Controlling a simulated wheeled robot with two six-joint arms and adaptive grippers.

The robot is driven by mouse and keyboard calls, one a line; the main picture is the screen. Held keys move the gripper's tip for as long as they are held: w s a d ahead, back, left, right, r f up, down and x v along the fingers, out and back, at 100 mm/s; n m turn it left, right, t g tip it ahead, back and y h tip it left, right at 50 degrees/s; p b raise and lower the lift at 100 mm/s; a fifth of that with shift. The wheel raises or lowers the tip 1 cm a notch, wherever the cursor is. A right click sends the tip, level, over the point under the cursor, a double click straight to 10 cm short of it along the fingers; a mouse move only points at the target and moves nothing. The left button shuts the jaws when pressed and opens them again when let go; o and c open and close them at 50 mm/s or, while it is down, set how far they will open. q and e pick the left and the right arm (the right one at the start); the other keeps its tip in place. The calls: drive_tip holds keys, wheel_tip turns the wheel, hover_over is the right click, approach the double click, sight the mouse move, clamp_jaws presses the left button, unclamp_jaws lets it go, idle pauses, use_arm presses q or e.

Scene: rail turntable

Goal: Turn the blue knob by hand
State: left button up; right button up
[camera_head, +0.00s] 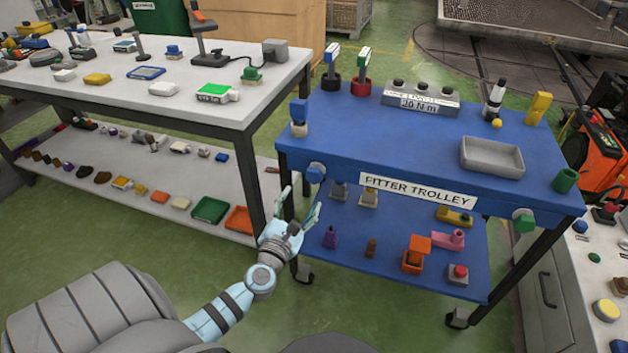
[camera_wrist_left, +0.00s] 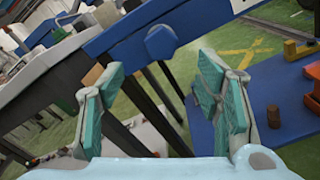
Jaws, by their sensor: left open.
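The blue knob (camera_head: 316,172) sits on the front left edge of the blue fitter trolley (camera_head: 375,140). It is a faceted blue knob, seen in the left wrist view (camera_wrist_left: 161,42) on the trolley's edge, just beyond and between the fingertips. My left gripper (camera_head: 303,203) is open and empty, below and slightly left of the knob in the head view. Its two teal-padded fingers are spread in the wrist view (camera_wrist_left: 160,78). I see no contact with the knob. My right gripper is not in view.
A green knob (camera_head: 523,220) sits on the trolley's front right. A white workbench (camera_head: 180,105) stands to the left, with many parts on it. The trolley's lower shelf (camera_head: 355,240) holds several small objects. Green floor (camera_head: 380,320) lies open in front of the trolley.

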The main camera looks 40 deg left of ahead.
sight(313, 179)
use_arm(q)
drive_tip(key=b+x, duration=0.2)
drive_tip(key=x, duration=0.8)
drive_tip(key=shift+w+f, duration=0.15)
drive_tip(key=shift+w+a, duration=0.2)
drive_tip(key=shift+w, duration=0.2)
drive_tip(key=c, duration=1.1)
drive_tip(key=shift+m, duration=0.3)
